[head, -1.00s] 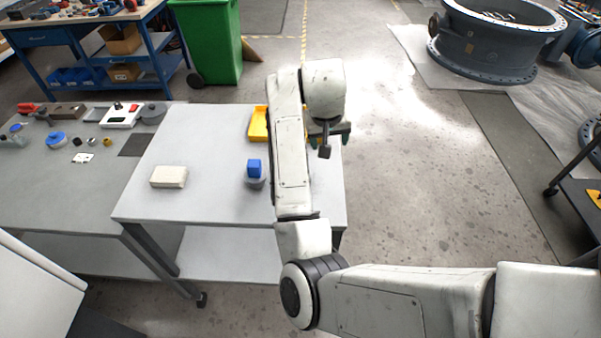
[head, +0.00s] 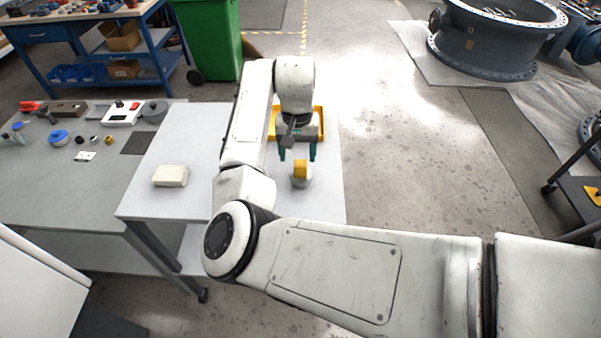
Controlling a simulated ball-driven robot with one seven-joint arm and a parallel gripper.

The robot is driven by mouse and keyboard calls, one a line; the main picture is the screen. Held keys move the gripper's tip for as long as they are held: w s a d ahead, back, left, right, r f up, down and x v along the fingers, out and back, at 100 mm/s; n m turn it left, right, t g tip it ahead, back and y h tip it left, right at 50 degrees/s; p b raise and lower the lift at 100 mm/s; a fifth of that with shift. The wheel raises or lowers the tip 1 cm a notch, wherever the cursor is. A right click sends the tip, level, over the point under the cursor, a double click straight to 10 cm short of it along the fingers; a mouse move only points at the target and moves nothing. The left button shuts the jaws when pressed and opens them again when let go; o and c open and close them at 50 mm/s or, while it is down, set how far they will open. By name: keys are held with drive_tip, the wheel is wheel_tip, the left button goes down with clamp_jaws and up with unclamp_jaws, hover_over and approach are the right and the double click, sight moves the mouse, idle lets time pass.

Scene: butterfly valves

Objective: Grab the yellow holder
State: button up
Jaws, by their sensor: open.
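The yellow holder (head: 301,168) is a small yellow block on a grey-white round base. It stands on the right part of the light grey table (head: 195,130). My gripper (head: 297,155) hangs just above and behind it, with two green fingers apart and pointing down. The fingertips are close to the holder's top, one to each side in the picture; I cannot tell whether they touch it. Nothing shows held between the fingers.
A yellow tray (head: 321,112) lies behind my gripper, partly hidden. A cream block (head: 171,175) is on the left of the table. A darker table (head: 50,180) with several small parts adjoins on the left. A green bin (head: 212,40) stands behind.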

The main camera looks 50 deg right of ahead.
sight(300, 163)
drive_tip(key=shift+s+d+f+p, duration=0.15)
drive_tip(key=shift+f+p, duration=0.2)
drive_tip(key=shift+f, duration=1)
drive_tip(key=shift+s+d+f+p, duration=0.15)
drive_tip(key=shift+f+p, duration=0.2)
drive_tip(key=shift+f, duration=1)
drive_tip(key=shift+c, duration=0.3)
clamp_jaws()
drive_tip(key=shift+r, duration=0.15)
